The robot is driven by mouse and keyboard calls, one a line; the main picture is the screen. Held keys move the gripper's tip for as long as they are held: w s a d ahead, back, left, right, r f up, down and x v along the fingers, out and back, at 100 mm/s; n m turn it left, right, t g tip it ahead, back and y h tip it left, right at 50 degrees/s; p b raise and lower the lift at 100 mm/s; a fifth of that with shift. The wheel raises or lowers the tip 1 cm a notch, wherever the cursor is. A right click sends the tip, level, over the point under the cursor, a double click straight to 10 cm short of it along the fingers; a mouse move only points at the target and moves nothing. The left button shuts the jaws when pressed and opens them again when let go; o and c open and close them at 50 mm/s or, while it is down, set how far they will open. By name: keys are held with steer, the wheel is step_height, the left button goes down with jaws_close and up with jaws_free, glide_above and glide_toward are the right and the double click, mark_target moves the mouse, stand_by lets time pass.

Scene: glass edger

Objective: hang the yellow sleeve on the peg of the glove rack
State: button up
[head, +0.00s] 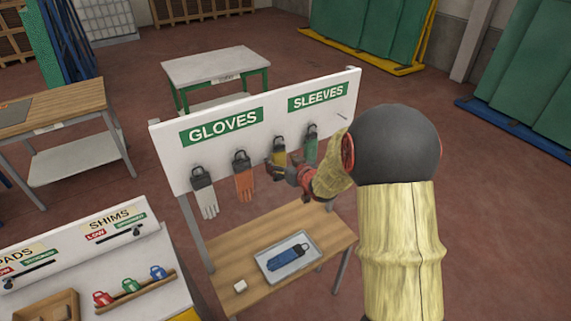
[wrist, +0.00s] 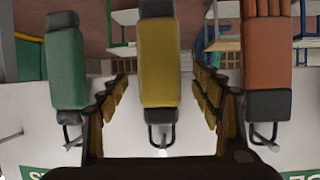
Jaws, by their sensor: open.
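The yellow sleeve (head: 279,152) hangs on the white glove rack (head: 170,156), between the orange glove and the green sleeve. In the wrist view, which is upside down, the yellow sleeve (wrist: 160,68) has a dark cuff and a wire loop (wrist: 162,136) at a peg on the board. My gripper (head: 279,171) is at the sleeve; in the wrist view its open fingers (wrist: 162,82) stand on either side of it, with gaps showing. A bare peg (head: 342,117) sticks out at the rack's right end, under the SLEEVES sign. My gripper partly hides the sleeve's lower part in the head view.
A white glove (head: 205,198), an orange glove (head: 244,183) and a green sleeve (head: 311,148) hang as neighbours. Below, a wooden bench (head: 228,258) bears a tray (head: 310,263) with a blue item (head: 287,257), and a small white block (head: 240,286).

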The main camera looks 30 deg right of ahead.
steer(key=shift+w+f, duration=0.15)
steer(key=shift+w, duration=0.1)
steer(key=shift+c, duration=0.5)
steer(key=c, duration=1.1)
steer(key=shift+r, duration=0.25)
steer(key=shift+c, duration=0.2)
steer(key=shift+r+p, duration=0.3)
steer(key=shift+r, duration=0.05)
steer(key=s, duration=0.7)
steer(key=shift+s+d, duration=0.15)
steer(key=shift+s, duration=0.15)
